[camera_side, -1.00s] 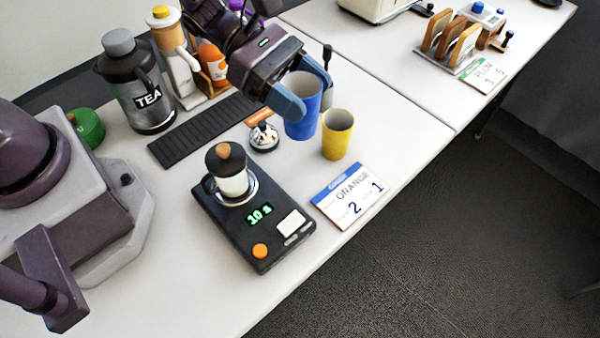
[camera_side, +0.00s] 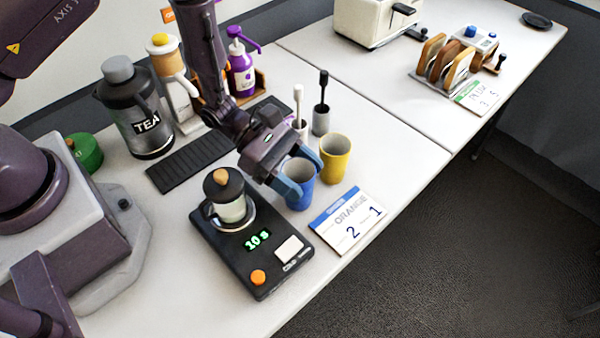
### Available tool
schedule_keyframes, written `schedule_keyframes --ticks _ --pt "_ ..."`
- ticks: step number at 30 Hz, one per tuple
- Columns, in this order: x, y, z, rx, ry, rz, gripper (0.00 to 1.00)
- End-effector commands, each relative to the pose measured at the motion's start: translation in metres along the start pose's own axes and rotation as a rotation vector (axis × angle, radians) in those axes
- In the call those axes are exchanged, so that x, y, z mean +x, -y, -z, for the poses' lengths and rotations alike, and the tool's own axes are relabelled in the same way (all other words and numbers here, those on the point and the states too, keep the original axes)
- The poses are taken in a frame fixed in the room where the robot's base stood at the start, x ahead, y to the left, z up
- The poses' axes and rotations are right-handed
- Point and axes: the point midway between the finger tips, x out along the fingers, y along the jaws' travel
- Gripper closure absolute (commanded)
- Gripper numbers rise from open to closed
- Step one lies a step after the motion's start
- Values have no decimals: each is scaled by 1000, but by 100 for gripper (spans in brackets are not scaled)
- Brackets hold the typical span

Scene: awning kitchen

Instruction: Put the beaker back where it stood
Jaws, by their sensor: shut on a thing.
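A blue beaker (camera_side: 299,192) is between the blue-tipped fingers of my gripper (camera_side: 292,178), which is shut on it. It is upright, between the black scale and the yellow beaker, just behind the card. It looks low over the table, but I cannot tell whether its base touches. A yellow beaker (camera_side: 335,160) stands upright on the table to its right and a little behind, apart from it.
A black scale (camera_side: 235,262) with a lidded glass jar (camera_side: 228,200) stands at left. The ORANGE card (camera_side: 347,220) lies in front. Two upright-handled items (camera_side: 320,120) stand behind. A TEA jug (camera_side: 146,120) and black slotted mat (camera_side: 190,160) are at back left.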

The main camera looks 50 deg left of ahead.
Motion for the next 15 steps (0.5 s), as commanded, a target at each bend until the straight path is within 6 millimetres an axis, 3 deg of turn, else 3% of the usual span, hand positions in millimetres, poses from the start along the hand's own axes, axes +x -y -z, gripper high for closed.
schedule_keyframes --ticks 12,13,15 --pt "2 0 6 1 1 0 69" --pt "3 0 6 1 1 0 38" --pt "2 0 6 2 1 0 22"
